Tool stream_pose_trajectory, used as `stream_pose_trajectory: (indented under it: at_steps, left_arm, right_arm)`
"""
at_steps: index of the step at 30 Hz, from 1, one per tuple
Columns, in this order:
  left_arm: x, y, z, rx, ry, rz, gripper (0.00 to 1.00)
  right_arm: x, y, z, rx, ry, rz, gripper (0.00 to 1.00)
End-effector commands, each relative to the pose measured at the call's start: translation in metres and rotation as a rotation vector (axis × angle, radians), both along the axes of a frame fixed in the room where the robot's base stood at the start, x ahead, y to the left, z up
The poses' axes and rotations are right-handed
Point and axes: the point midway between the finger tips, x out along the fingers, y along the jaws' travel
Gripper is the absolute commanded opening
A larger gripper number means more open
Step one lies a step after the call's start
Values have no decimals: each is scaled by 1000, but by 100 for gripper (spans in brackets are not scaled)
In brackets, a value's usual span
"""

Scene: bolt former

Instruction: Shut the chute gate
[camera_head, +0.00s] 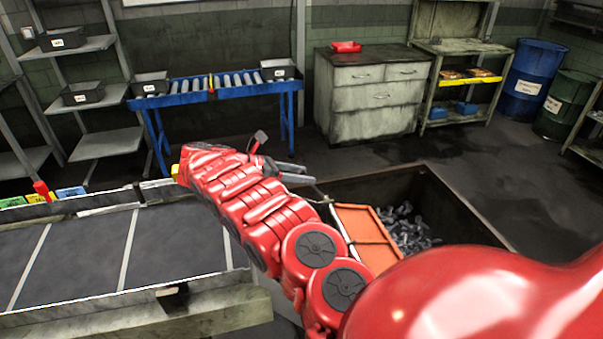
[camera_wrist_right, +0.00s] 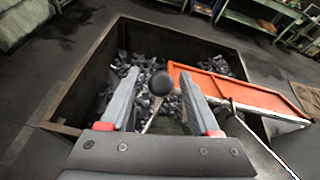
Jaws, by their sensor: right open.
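An orange chute (camera_head: 365,235) slopes over a dark bin full of bolts. It also shows in the right wrist view (camera_wrist_right: 245,90), right of my fingers. My right gripper (camera_head: 292,173) is open above the bin's near-left side, partly hidden by my red arm in the head view. In the right wrist view, a black ball knob (camera_wrist_right: 160,83) on a thin rod appears between the two fingers (camera_wrist_right: 157,79). The fingers are apart from it on both sides. I cannot tell how far the chute gate is open. My left gripper is not in view.
The open-topped bin (camera_head: 470,205) holds grey bolts (camera_head: 408,228). A dark conveyor (camera_head: 85,255) with pale rails lies at left. A blue roller stand (camera_head: 225,88), a cabinet (camera_head: 370,92) and a blue drum (camera_head: 530,80) stand behind. Floor between them is clear.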

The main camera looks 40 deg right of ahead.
Motion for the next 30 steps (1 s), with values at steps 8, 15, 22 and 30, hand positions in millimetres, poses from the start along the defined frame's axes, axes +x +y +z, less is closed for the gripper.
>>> stream_pose_trajectory:
  at_steps: [8, 15, 22, 30]
  left_arm:
    - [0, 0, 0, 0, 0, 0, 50]
    - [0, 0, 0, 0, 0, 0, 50]
    - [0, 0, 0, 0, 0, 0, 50]
    - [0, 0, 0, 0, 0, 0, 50]
  right_arm:
    - [0, 0, 0, 0, 0, 0, 18]
    - [0, 0, 0, 1, 1, -1, 0]
    - [0, 1, -1, 1, 1, -1, 0]
    - [-1, 1, -1, 2, 2, -1, 0]
